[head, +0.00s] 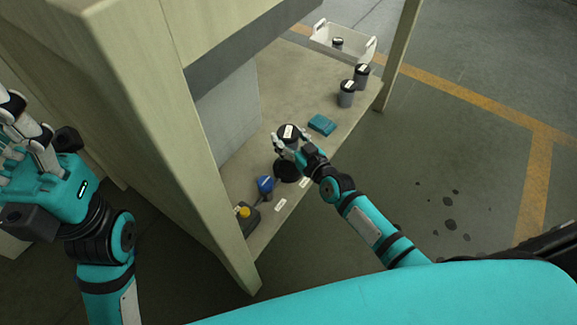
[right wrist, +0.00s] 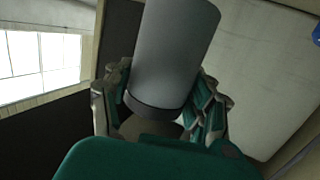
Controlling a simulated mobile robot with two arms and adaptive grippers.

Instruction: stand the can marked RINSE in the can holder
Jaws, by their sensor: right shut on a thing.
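My right gripper (head: 291,149) is shut on a grey can with a dark lid (head: 288,132) and a white label, whose lettering is too small to read. In the right wrist view the grey can (right wrist: 175,50) sits between the fingers (right wrist: 160,112), a dark band at its near end. A black round thing (head: 287,172), perhaps the can holder, stands on the bench just below the held can in the picture. The gripper partly covers it, and I cannot tell whether the can touches it. My left gripper (head: 25,135) is at the far left, away from the bench; its finger opening is unclear.
On the bench (head: 272,95) stand two more grey cans (head: 346,95) (head: 361,76) with dark lids, a teal box (head: 322,125), a blue item (head: 265,185) and a dark box with a yellow knob (head: 244,212). A white bin (head: 343,44) holds another can. A post (head: 402,55) rises at right.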

